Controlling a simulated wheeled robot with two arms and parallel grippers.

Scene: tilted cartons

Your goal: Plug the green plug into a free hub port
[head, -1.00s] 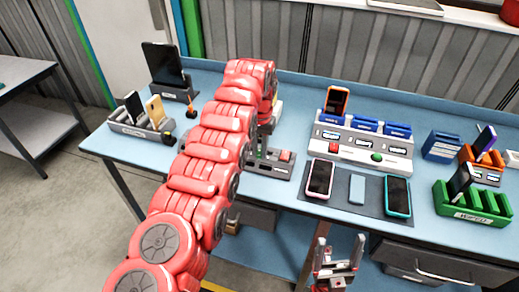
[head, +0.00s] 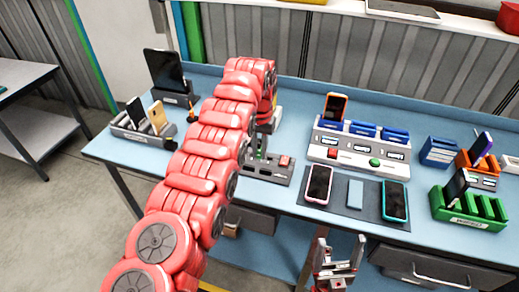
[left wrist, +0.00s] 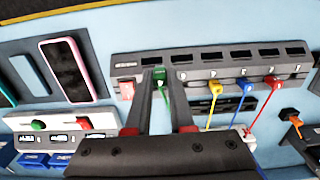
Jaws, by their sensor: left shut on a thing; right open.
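My left gripper (left wrist: 160,84) is shut on the green plug (left wrist: 159,75), which sits between its fingertips in the left wrist view. The plug is right at the hub (left wrist: 205,66), a grey bar with a row of dark ports. I cannot tell whether the plug is in a port. Yellow (left wrist: 215,87), blue (left wrist: 246,87) and red (left wrist: 272,81) plugs with cables stand along the hub to the right. In the head view my left gripper (head: 261,150) is over the hub (head: 268,174), partly hidden by my arm. My right gripper (head: 338,265) is open and empty, before the table's front edge.
A red button (left wrist: 127,90) is at the hub's left end in the left wrist view. A dark mat (head: 340,203) with phones lies right of the hub. Behind it stands a grey dock (head: 360,160). A green rack (head: 468,212) is at the right, a grey holder (head: 140,135) at the left.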

